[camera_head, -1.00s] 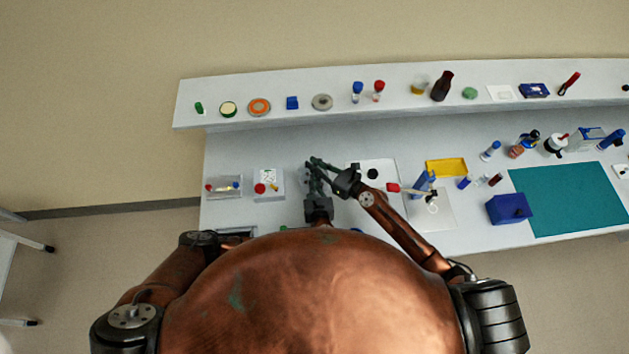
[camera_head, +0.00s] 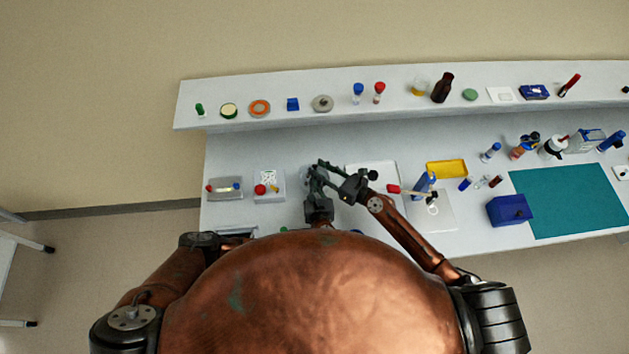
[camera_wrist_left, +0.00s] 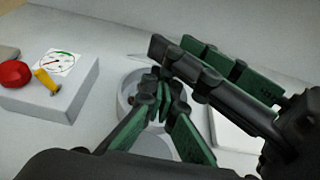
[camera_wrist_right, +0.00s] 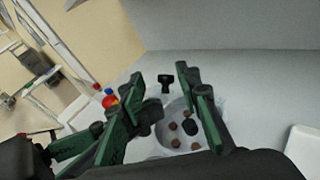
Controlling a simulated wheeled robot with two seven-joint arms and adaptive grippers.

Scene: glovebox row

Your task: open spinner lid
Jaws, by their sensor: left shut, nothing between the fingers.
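The spinner is a pale round device mostly hidden under my grippers in the head view. Its pale rim (camera_wrist_left: 127,91) shows behind my fingers in the left wrist view. In the right wrist view its round grey interior (camera_wrist_right: 186,135) shows several brown spots. I cannot make out the lid's position clearly. My left gripper (camera_wrist_left: 165,95) is shut and empty over the spinner; it also shows in the head view (camera_head: 317,173). My right gripper (camera_wrist_right: 158,95) has its fingers spread at the spinner, with nothing clearly between them. It reaches in from the right, close to the left gripper.
A white box with a dial (camera_wrist_left: 60,82) and red knob stands left of the spinner. A grey tray (camera_head: 224,196) lies farther left. A white pad (camera_head: 385,166) lies just right of my grippers. A yellow tray (camera_head: 446,168) and blue box (camera_head: 508,210) are farther right.

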